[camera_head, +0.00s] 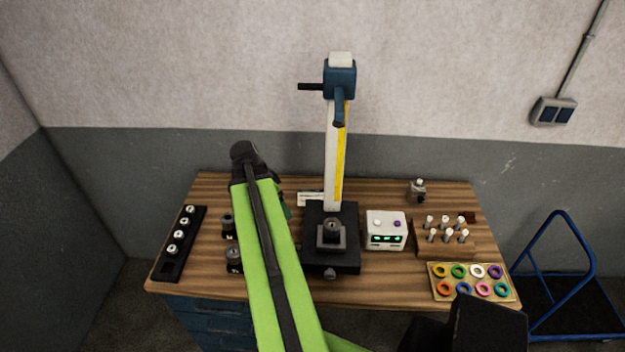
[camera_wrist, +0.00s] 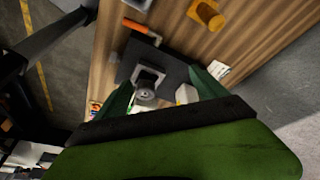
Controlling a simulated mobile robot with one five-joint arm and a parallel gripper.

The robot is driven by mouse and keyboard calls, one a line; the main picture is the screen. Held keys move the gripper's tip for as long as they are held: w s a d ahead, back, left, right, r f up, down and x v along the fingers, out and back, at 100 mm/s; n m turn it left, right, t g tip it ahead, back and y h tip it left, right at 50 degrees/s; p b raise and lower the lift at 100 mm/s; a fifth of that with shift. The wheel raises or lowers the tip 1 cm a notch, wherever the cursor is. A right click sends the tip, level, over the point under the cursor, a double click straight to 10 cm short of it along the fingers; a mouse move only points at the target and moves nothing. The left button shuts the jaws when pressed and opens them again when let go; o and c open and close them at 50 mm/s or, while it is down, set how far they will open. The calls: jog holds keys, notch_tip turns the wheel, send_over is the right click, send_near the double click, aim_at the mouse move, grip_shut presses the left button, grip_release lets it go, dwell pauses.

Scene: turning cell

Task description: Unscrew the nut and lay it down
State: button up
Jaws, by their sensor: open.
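A black-based stand (camera_head: 345,263) with a tall white and yellow column is at the middle of the bench. A small grey vise-like fixture (camera_head: 331,236) sits on its base, with a round metal piece on top. In the wrist view a round grey metal piece (camera_wrist: 146,94) shows beyond and between my green fingers. I cannot tell whether it is the nut. My gripper (camera_wrist: 162,70) is open, with nothing seen held between its fingers. In the head view my green arm hides most of the gripper. No nut can be made out for certain.
A black strip with several round metal pieces (camera_head: 163,262) lies at left. A white box (camera_head: 387,243), a wooden peg rack (camera_head: 440,250) and a tray of coloured rings (camera_head: 436,290) stand at right. An orange handle (camera_wrist: 141,29) shows in the wrist view.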

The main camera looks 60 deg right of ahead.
aim_at(330, 224)
jog(key=s+d+r+m+g+p, duration=0.1)
jog(key=s+d+r+m, duration=0.1)
jog(key=s+d+m, duration=0.55)
jog(key=s+f+n+b, duration=0.1)
jog(key=s+f+b, duration=0.1)
jog(key=f+b, duration=0.3)
jog(key=s+d+f+b, duration=0.1)
jog(key=s+f+b, duration=0.1)
jog(key=f+b, duration=0.3)
jog(key=s+d+f+n+b, duration=0.1)
jog(key=s+f+b, duration=0.1)
jog(key=f+b, duration=0.3)
jog(key=shift+s+n, duration=0.15)
jog(key=shift+n, duration=0.2)
jog(key=shift+s+d+f+b, duration=0.2)
jog(key=shift+f+b, duration=0.2)
jog(key=shift+b, duration=0.2)
jog(key=c, duration=1.6)
jog(key=o, duration=1.6)
jog(key=shift+r, duration=0.1)
